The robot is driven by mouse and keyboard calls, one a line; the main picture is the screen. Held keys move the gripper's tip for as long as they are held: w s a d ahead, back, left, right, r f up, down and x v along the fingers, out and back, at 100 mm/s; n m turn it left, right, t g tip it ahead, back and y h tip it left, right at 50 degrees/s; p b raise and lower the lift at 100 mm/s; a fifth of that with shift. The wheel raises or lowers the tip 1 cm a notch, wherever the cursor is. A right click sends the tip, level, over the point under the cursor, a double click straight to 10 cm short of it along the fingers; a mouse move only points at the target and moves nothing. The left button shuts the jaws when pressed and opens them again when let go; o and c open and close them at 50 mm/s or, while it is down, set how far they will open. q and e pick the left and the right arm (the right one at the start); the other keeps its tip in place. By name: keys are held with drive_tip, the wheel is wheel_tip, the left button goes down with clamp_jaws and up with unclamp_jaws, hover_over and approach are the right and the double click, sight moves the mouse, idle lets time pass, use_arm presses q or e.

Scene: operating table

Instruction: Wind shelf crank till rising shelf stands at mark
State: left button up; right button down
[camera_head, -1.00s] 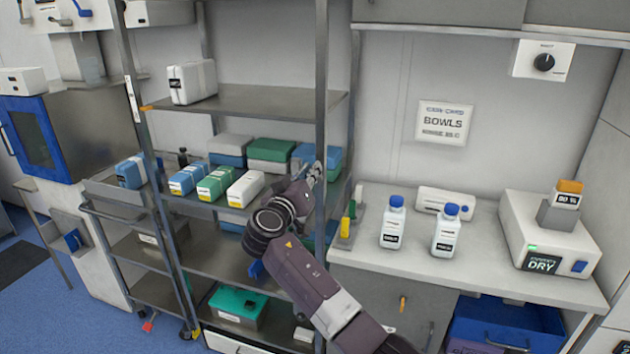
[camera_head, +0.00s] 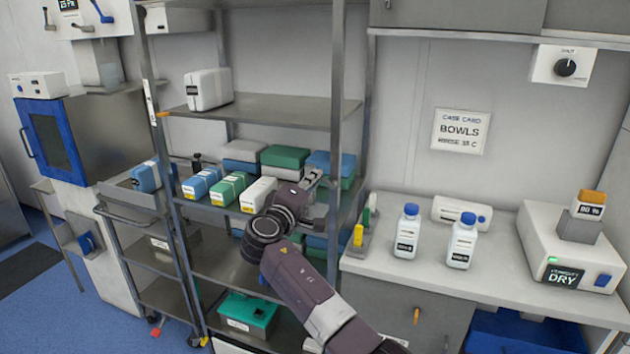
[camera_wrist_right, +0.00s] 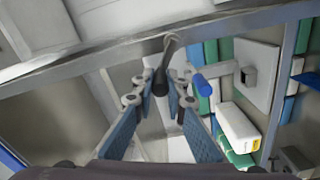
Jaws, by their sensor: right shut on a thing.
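The rising shelf (camera_head: 270,110) is the upper grey shelf of the rack, with a white box (camera_head: 208,90) on it. An orange pointer (camera_head: 163,114) sits at its left front corner, beside a pale upright scale strip (camera_head: 151,102); the mark itself is too small to make out. My right gripper (camera_head: 312,178) is at the rack's right front post. In the right wrist view its fingers (camera_wrist_right: 160,92) are shut around a dark crank handle (camera_wrist_right: 160,80) joined to a metal crank arm (camera_wrist_right: 172,46). The head view hides the crank behind the gripper. My left gripper is out of view.
Blue, green and white packs (camera_head: 228,188) stand on the shelf below, close to my right gripper. The rack post (camera_head: 337,70) is beside it. A counter (camera_head: 400,275) with two blue-capped bottles (camera_head: 407,230) lies to the right. A cart (camera_head: 140,255) stands left.

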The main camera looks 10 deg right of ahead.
drive_tip(key=shift+a+f+n, duration=0.15)
drive_tip(key=shift+f+n, duration=0.1)
drive_tip(key=shift+n, duration=0.25)
drive_tip(key=shift+f, duration=0.1)
drive_tip(key=c, duration=1.9)
unclamp_jaws()
drive_tip(key=shift+c, duration=0.2)
drive_tip(key=v, duration=1.2)
drive_tip(key=shift+w, duration=0.1)
